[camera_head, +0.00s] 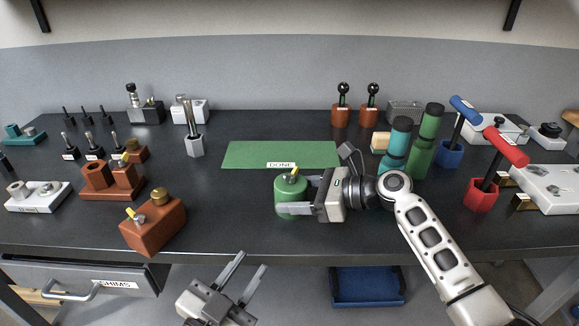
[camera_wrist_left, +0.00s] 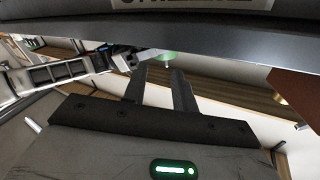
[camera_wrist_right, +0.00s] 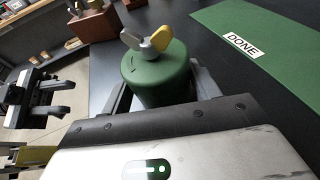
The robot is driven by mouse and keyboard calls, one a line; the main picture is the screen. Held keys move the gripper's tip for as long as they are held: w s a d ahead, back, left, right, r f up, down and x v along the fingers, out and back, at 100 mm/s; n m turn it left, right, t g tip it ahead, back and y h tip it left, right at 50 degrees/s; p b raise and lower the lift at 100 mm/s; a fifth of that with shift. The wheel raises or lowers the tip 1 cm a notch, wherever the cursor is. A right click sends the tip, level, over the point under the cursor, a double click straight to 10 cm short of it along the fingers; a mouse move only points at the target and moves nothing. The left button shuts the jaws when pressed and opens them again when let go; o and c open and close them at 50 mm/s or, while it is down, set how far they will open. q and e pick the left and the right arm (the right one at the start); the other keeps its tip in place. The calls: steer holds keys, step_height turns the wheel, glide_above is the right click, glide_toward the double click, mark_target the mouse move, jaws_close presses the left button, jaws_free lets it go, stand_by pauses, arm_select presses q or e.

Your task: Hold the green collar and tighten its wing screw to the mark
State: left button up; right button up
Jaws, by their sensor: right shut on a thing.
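The green collar (camera_head: 289,202) stands upright on the dark bench near its front edge. My right gripper (camera_head: 297,196) is shut on it, one finger on each side. In the right wrist view the collar (camera_wrist_right: 156,77) has a wing screw (camera_wrist_right: 149,43) on top, with one yellow wing and one grey wing. A short dark mark (camera_wrist_right: 133,70) shows on the collar's top face; the yellow wing points away from it. My left gripper (camera_head: 246,274) is open and empty, in front of the bench and below its edge. It also shows in the left wrist view (camera_wrist_left: 161,77).
A green mat (camera_head: 250,154) labelled DONE lies behind the collar. An orange block (camera_head: 153,229) with a yellow-winged screw stands to the left. Teal and green bottles (camera_head: 420,152) stand behind my right wrist. A SHIMS drawer (camera_head: 90,284) and a blue bin (camera_head: 366,287) are below the bench.

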arm_select(q)
steer(key=d+r+m+g+h, duration=1.35)
steer(key=r+m, duration=0.25)
steer(key=m, duration=0.6)
steer(key=m+y, duration=1.3)
steer(key=y, duration=0.6)
glide_toward(291, 170)
steer(key=x, duration=0.8)
steer(key=shift+d+f, duration=0.1)
steer(key=shift+f, duration=0.15)
steer(key=shift+c, duration=0.3)
jaws_close()
